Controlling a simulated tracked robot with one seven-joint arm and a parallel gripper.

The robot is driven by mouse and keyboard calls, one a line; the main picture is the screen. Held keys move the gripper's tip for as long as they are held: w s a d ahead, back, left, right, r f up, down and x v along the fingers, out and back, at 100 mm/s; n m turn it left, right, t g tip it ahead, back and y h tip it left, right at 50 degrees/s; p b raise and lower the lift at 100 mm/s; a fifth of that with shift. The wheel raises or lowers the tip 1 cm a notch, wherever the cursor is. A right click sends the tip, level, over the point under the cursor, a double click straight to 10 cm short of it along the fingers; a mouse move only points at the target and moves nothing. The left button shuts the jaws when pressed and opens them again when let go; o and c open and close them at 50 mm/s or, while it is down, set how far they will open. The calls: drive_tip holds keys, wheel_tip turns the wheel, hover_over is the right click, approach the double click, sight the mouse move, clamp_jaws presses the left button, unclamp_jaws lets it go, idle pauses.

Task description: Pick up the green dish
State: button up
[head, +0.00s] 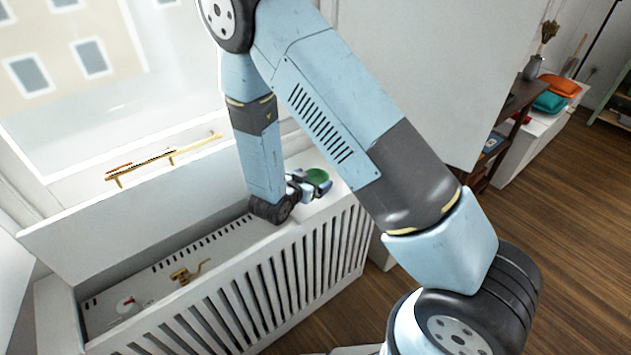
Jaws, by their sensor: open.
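The green dish (318,176) is small and round and sits on the white top at the right end of the slatted radiator cover. My gripper (318,187) is at the dish, with its fingers at the near side and edge of it. The gripper is open. Part of the dish is hidden behind the fingers, and I cannot tell whether they touch it or whether the dish lies between them.
The radiator cover (240,290) has its lid (130,205) raised, with a brass valve (190,272) inside. A brass rail (165,157) is by the window. The wooden floor (520,225) is clear.

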drive_tip(key=shift+w+d+f, duration=0.2)
drive_tip(key=shift+w+d, duration=0.05)
drive_tip(key=shift+w, duration=0.15)
drive_tip(key=shift+c, duration=0.5)
drive_tip(key=c, duration=0.7)
drive_tip(key=shift+c, duration=0.4)
drive_tip(key=shift+r, duration=0.1)
